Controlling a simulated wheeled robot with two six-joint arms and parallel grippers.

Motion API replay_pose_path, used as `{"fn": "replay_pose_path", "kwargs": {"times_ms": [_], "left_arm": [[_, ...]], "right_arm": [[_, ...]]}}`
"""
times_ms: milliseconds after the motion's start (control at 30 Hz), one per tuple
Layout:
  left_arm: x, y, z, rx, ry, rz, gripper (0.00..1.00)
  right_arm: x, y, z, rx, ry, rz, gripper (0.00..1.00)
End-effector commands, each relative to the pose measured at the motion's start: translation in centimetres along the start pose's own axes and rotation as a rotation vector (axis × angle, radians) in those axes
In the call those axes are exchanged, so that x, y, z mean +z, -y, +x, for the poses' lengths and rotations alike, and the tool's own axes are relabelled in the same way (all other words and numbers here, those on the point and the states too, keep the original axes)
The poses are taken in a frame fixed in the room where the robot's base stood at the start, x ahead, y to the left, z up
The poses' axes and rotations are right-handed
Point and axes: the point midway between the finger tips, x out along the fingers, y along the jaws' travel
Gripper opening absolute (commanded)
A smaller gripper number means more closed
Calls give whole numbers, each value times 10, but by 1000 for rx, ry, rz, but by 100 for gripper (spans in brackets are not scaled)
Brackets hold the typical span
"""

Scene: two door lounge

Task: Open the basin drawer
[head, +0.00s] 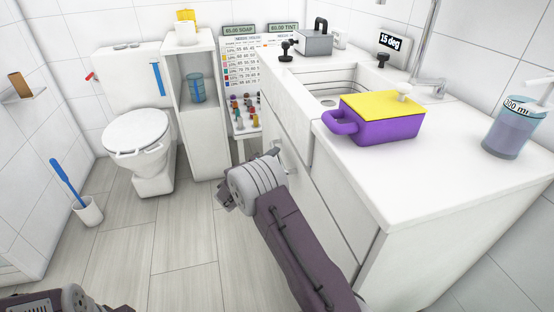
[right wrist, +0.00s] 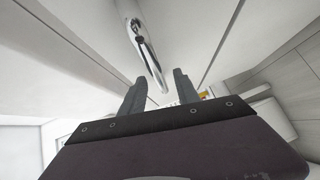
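The basin cabinet (head: 318,190) has white fronts below the sink, and they look closed. A chrome bar handle (right wrist: 147,45) shows in the right wrist view on a white front. In the head view the handle (head: 279,155) is partly hidden by my right gripper (head: 272,154). The right wrist view shows its two grey fingers (right wrist: 157,82) apart. The handle's lower end appears between them in the picture; I cannot tell whether they touch it. Of my left arm, only a part shows at the bottom left corner of the head view; its fingers cannot be made out.
A purple box with a yellow lid (head: 385,116) and a blue 300 ml beaker (head: 511,132) stand on the counter (head: 455,160). A toilet (head: 140,135), a white shelf unit (head: 205,140) and a toilet brush (head: 88,211) stand at the left. The floor (head: 165,235) between is clear.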

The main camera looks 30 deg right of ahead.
Motion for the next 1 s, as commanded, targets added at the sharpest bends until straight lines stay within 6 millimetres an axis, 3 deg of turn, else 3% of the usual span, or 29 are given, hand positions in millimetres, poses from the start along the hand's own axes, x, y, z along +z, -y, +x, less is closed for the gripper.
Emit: {"fn": "replay_pose_path", "kwargs": {"times_ms": [200, 467, 600, 1000], "left_arm": [[1, 0, 10, 0, 0, 0, 36], [1, 0, 10, 0, 0, 0, 36], [1, 0, 10, 0, 0, 0, 36], [1, 0, 10, 0, 0, 0, 36]], "right_arm": [[1, 1, 25, 0, 1, 0, 38], [0, 0, 26, 0, 0, -1, 38], [0, 0, 26, -1, 0, -1, 0], [0, 0, 26, -1, 1, -1, 0]]}}
